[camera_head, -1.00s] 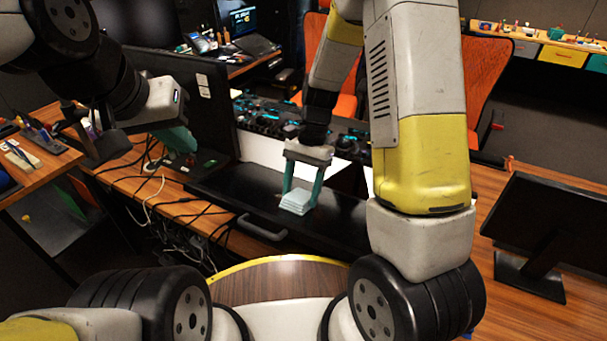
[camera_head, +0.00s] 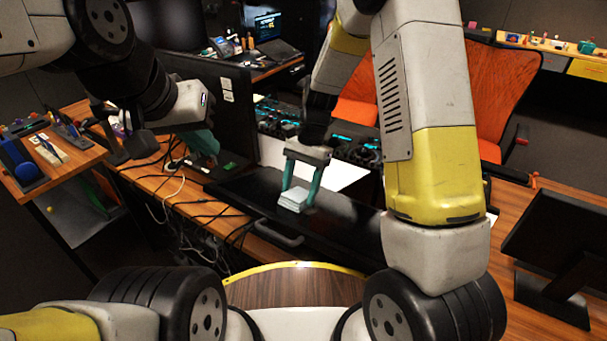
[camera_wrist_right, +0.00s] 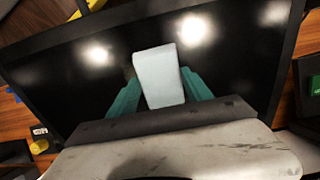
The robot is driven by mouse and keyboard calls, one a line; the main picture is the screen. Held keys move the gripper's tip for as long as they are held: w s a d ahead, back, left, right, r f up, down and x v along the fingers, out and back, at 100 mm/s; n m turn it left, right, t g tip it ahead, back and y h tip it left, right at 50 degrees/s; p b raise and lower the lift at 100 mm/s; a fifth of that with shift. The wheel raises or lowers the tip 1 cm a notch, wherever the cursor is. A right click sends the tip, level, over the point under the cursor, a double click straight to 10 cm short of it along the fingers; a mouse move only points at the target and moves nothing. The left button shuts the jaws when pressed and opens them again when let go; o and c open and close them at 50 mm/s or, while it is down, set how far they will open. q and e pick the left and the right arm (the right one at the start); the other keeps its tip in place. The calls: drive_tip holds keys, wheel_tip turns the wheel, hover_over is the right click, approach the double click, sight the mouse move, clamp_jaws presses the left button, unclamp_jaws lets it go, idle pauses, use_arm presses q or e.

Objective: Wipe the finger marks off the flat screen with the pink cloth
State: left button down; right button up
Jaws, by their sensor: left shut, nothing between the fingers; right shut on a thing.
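The flat screen (camera_head: 345,222) lies face up on the desk, black and glossy; it fills much of the right wrist view (camera_wrist_right: 230,60). My right gripper (camera_head: 301,190) is above it, shut on a folded cloth (camera_head: 294,200). The cloth looks pale bluish white, not pink, in both views; it also shows between the teal fingers in the right wrist view (camera_wrist_right: 160,78). It appears at the screen's surface, but contact is unclear. A faint dark smudge (camera_wrist_right: 128,72) shows left of the cloth. My left gripper (camera_head: 206,143) is shut and empty, left of the screen.
An upright monitor (camera_head: 225,100) stands behind my left gripper. Loose cables (camera_head: 205,200) lie left of the screen. Another monitor (camera_head: 550,240) stands at the right. White paper (camera_head: 275,152) and dark devices (camera_head: 280,120) lie behind the screen.

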drive_tip(key=shift+w+a+f, duration=0.1)
drive_tip(key=shift+w+a, duration=0.4)
drive_tip(key=shift+a, duration=0.35)
drive_tip(key=shift+v, duration=3.05)
drive_tip(key=v, duration=0.3)
drive_tip(key=shift+f, duration=0.2)
drive_tip(key=shift+x, duration=3.3)
